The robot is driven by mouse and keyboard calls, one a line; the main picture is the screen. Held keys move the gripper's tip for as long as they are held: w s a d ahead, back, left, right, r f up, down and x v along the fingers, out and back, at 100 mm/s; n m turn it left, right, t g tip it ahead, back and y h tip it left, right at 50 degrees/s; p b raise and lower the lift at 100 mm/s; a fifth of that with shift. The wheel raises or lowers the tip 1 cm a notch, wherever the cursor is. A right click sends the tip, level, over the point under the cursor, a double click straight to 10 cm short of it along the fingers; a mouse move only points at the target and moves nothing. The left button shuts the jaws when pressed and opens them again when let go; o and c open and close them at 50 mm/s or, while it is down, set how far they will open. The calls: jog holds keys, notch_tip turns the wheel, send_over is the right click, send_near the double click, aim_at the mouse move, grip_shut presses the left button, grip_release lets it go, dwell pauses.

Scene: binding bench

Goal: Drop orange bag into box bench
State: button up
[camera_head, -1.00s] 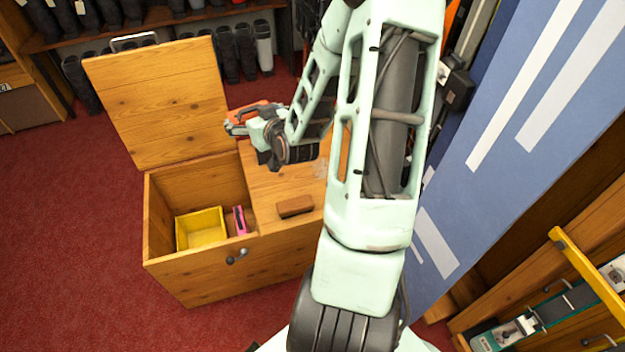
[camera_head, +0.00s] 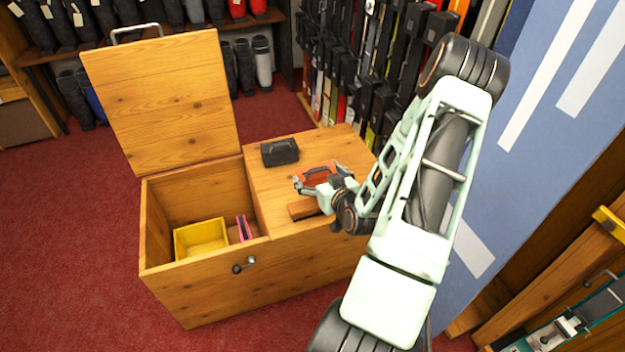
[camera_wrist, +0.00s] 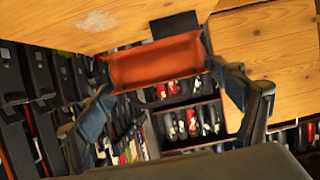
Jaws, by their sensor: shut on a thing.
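The orange bag (camera_head: 319,174) is held between the fingers of my gripper (camera_head: 314,187), over the closed right part of the box bench. In the wrist view the bag (camera_wrist: 156,62) spans between the two fingers (camera_wrist: 165,88). The wooden box bench (camera_head: 262,290) has its left compartment open, with the lid (camera_head: 160,95) raised at the back. My gripper is to the right of that opening. Inside the compartment are a yellow tray (camera_head: 201,238) and a pink item (camera_head: 243,228).
A black bag (camera_head: 280,152) lies on the bench top behind the gripper. A brown block (camera_head: 303,208) lies on the top, partly hidden by my gripper. Racks of boots and skis stand behind. A blue panel (camera_head: 480,170) stands at the right.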

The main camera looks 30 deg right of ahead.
jog(key=x, duration=0.5)
jog(key=shift+f+b, duration=0.15)
jog(key=shift+b, duration=0.25)
jog(key=w+f, duration=0.1)
jog(key=w+d+f+b, duration=0.1)
jog(key=w+f, duration=0.3)
jog(key=shift+d+f+b, duration=0.2)
jog(key=shift+d+b, duration=0.1)
jog(key=shift+b, duration=0.05)
jog(key=shift+w+f+b, duration=0.2)
jog(key=shift+f+b, duration=0.45)
jog(key=shift+f, duration=1.15)
jog(key=shift+f, duration=0.1)
jog(key=shift+f, duration=0.15)
jog(key=o, duration=1.1)
jog(key=shift+o, duration=0.2)
